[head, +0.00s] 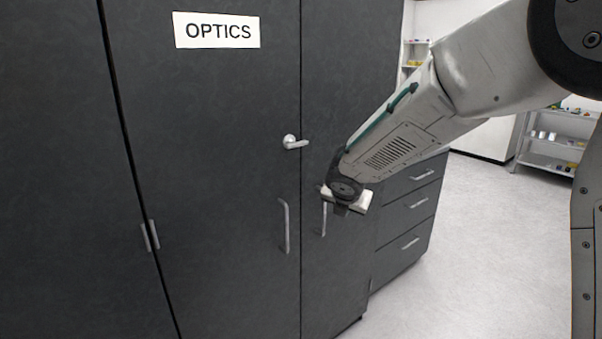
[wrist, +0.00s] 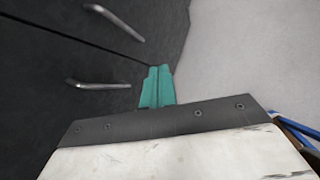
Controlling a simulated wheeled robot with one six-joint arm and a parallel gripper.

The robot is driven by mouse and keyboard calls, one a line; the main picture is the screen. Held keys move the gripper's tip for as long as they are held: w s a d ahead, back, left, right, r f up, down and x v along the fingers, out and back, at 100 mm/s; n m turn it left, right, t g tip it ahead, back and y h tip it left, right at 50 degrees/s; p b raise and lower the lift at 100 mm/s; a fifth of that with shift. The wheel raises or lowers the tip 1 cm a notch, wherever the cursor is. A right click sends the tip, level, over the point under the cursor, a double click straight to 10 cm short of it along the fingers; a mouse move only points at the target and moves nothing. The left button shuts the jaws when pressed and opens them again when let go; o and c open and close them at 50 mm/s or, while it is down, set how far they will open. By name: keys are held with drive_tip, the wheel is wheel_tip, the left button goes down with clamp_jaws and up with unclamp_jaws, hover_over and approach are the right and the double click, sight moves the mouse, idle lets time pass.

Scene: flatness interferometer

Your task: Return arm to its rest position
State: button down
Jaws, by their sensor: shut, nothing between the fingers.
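My gripper shows in the wrist view as two teal fingers (wrist: 157,87) pressed together, shut and empty. In the head view my arm reaches in from the upper right, and its wrist end hangs in front of the dark cabinet's right side; the fingers are not clearly seen there. The dark cabinet (head: 215,140) carries an OPTICS sign (head: 217,30). Its doors look closed.
A drawer unit (head: 410,222) with several drawers stands right of the cabinet, behind my arm. Open light floor (head: 475,240) lies to the right. Shelves (head: 555,140) with small items stand at the back right. In the wrist view two metal handles (wrist: 105,85) are left of the fingers.

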drive_tip(key=s+d+r+m+g+h, duration=0.1)
drive_tip(key=s+d+m+g, duration=0.1)
drive_tip(key=s+d+m, duration=0.5)
drive_tip(key=s+d+r+m+g+h, duration=0.1)
drive_tip(key=s+d+m+g, duration=0.2)
drive_tip(key=s+m, duration=0.7)
drive_tip(key=s+d+r+m+y, duration=0.1)
drive_tip(key=s+m, duration=0.5)
drive_tip(key=s, duration=0.6)
drive_tip(key=s+d+r+m+g+y, duration=0.1)
drive_tip(key=s+r+m, duration=0.3)
drive_tip(key=s, duration=0.9)
drive_tip(key=shift+d+m+y, duration=0.2)
drive_tip(key=shift+m+y, duration=0.6)
drive_tip(key=shift+m, duration=0.8)
drive_tip(key=c, duration=2.1)
unclamp_jaws()
drive_tip(key=shift+r, duration=0.1)
drive_tip(key=shift+c, duration=0.2)
